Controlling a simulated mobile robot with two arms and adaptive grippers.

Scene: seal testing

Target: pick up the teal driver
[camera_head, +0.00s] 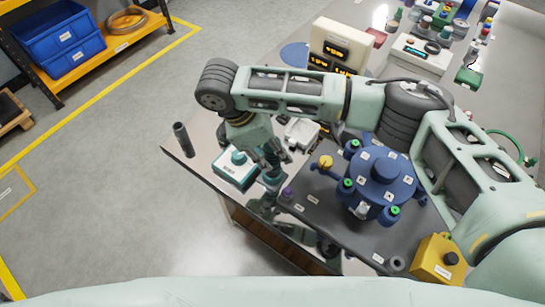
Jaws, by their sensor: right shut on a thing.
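My right gripper (273,158) reaches down over the left part of the bench and is shut on the teal driver (271,181). The driver hangs below the fingers, roughly upright. Its upper part is hidden by the fingers, and I cannot tell whether its lower end touches the bench. My left gripper is not in view.
A white-and-teal box (236,170) sits just left of the driver. A blue round fixture (385,178) with green-capped ports stands to the right. A yellow box (437,262) is at the lower right.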

